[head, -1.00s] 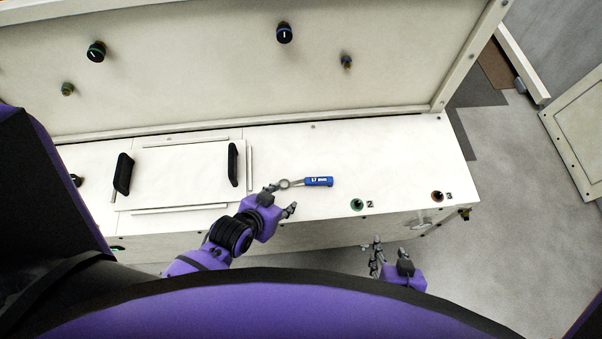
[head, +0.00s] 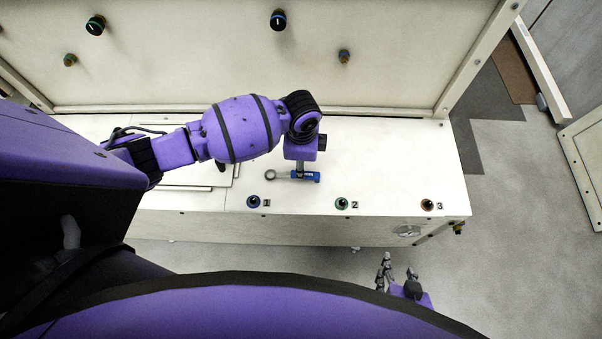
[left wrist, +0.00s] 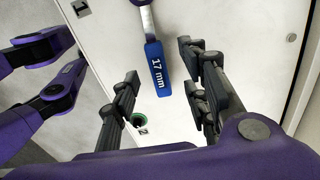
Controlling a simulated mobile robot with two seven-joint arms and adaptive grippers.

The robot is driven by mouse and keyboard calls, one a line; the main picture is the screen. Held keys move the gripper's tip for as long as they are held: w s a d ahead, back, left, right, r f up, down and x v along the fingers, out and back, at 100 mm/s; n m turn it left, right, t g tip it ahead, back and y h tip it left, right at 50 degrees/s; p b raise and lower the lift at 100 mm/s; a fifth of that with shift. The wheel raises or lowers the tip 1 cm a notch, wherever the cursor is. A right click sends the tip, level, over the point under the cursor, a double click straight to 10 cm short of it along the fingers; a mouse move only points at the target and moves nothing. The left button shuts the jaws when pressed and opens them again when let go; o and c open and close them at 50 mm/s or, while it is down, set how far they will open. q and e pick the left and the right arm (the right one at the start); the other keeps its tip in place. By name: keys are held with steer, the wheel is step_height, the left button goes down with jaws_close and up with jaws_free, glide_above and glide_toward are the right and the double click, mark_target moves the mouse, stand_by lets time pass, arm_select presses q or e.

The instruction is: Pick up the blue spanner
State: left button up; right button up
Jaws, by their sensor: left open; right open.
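The blue spanner (head: 315,178) lies flat on the pale cabinet top, its metal ring end to the left in the head view. My left gripper (head: 301,170) is above its blue handle, pointing down and partly hiding it. In the left wrist view the handle (left wrist: 157,66), marked "17 mm", shows between the open fingers of my left gripper (left wrist: 160,72). The fingers do not visibly hold it. I cannot tell the exact height above the handle. My right gripper (head: 399,266) is open and empty, in front of the cabinet.
An upright panel with knobs (head: 278,20) rises behind. The top right of the spanner is clear.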

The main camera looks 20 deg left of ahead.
mark_target(309, 175)
arm_select(q)
steer(key=f, duration=0.5)
steer(key=shift+s+f, duration=0.2)
steer(key=shift+f, duration=0.1)
jaws_close()
